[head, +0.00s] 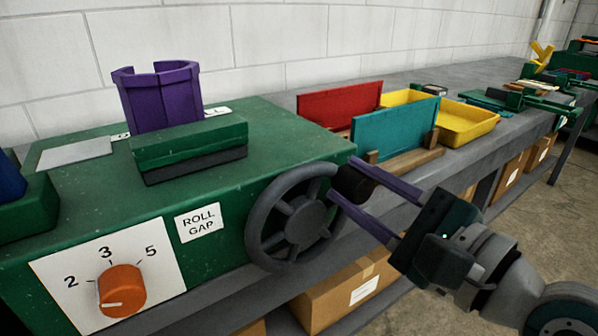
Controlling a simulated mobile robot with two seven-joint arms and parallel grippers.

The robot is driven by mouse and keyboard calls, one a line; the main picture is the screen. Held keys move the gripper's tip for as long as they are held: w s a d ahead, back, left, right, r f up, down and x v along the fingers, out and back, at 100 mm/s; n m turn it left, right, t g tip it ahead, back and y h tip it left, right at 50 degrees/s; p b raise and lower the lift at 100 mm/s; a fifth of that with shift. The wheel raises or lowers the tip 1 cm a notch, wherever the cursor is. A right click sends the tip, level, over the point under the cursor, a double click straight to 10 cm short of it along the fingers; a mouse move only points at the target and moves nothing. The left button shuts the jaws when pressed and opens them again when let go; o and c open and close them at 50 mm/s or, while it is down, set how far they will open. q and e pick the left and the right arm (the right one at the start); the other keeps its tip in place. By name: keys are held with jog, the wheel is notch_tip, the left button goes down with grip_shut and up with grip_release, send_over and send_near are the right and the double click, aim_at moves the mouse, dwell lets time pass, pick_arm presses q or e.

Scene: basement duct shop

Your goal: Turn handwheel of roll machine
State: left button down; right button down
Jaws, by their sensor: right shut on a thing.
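The roll machine (290,130) is a green box on the bench with a "ROLL GAP" label (198,222) on its front. Its dark grey spoked handwheel (295,217) is on the front at the right end. A black crank handle (354,186) sticks out from the wheel's upper right rim. My right gripper (343,178) comes in from the lower right, its two purple fingers shut on that handle, one above and one below. An orange dial knob (121,288) with marks 2, 3 and 5 is at the lower left. My left gripper is not in view.
A purple curved piece (160,95) stands on the machine behind a green block (190,148). Red (340,105) and teal (395,135) panels stand upright right of it, beside yellow trays (465,122). Cardboard boxes (340,292) sit under the bench. Floor at right is clear.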

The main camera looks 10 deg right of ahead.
jog(key=shift+w+d+f+m+b, duration=0.1)
jog(key=shift+d+f+m+b, duration=0.2)
jog(key=shift+f+m+b, duration=0.75)
jog(key=shift+w+d+f+m+b, duration=0.2)
jog(key=shift+f+m+b, duration=0.3)
jog(key=shift+m+b, duration=1.1)
jog(key=shift+w+d+f+m+b, duration=0.1)
jog(key=shift+d+f+m+b, duration=0.25)
jog(key=shift+f+m+b, duration=0.7)
jog(key=shift+r+m+b, duration=0.25)
jog(key=shift+m+b, duration=0.05)
jog(key=shift+m, duration=0.2)
jog(key=c, duration=0.7)
grip_release()
jog(key=shift+c, duration=0.2)
jog(key=b+v, duration=0.2)
jog(key=v, duration=0.8)
